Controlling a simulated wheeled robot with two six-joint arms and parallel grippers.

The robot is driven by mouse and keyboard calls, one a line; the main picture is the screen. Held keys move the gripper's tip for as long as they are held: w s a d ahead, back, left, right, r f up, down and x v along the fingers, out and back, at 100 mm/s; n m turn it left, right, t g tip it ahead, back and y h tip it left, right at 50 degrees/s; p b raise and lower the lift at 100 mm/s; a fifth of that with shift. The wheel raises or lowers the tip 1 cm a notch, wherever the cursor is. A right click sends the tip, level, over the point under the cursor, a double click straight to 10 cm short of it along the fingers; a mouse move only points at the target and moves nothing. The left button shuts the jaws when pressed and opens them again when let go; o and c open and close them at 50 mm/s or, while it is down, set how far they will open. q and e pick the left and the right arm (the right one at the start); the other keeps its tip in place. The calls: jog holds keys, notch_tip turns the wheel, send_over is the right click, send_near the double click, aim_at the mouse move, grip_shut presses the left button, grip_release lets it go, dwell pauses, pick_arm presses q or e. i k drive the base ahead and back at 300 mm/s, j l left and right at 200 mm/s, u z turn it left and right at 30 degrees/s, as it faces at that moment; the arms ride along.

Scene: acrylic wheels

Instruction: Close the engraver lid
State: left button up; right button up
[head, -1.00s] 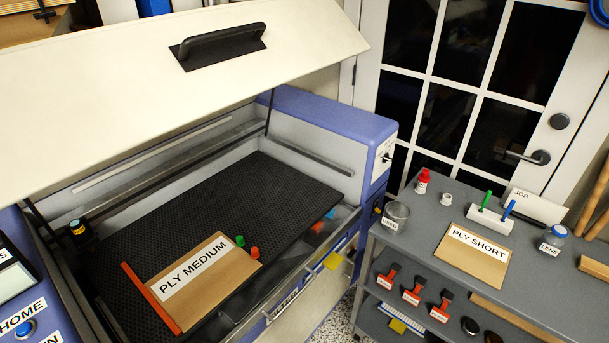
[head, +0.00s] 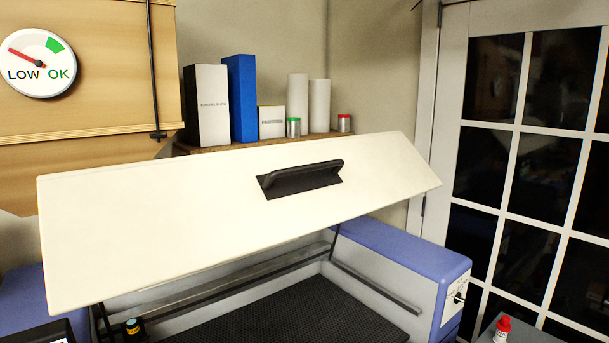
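The engraver lid (head: 190,220) is a large cream panel, raised and tilted open above the engraver. Its black handle (head: 305,176) sits on a dark plate on the lid's face. The engraver body (head: 395,255) is blue with pale inner walls. Part of its black honeycomb bed (head: 300,318) shows through the opening beneath the lid. A dark laser head (head: 133,328) with a yellow and teal top stands at the left inside. The front of the engraver is below the picture. Neither of my grippers is in view.
A gauge (head: 38,63) reading LOW hangs on a wooden panel at upper left. Behind the lid, a shelf (head: 225,146) holds boxes, white rolls and small cans. A glass-paned door (head: 455,140) is at right. A red bottle (head: 502,328) stands on a grey cart at lower right.

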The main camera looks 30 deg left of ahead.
aim_at(108, 232)
jog(key=k+j+u, duration=0.15)
jog(key=u, duration=0.2)
jog(key=k+j+u, duration=0.15)
jog(key=u, duration=0.2)
jog(key=k+j+u, duration=0.1)
jog(key=u, duration=0.25)
jog(key=j, duration=0.1)
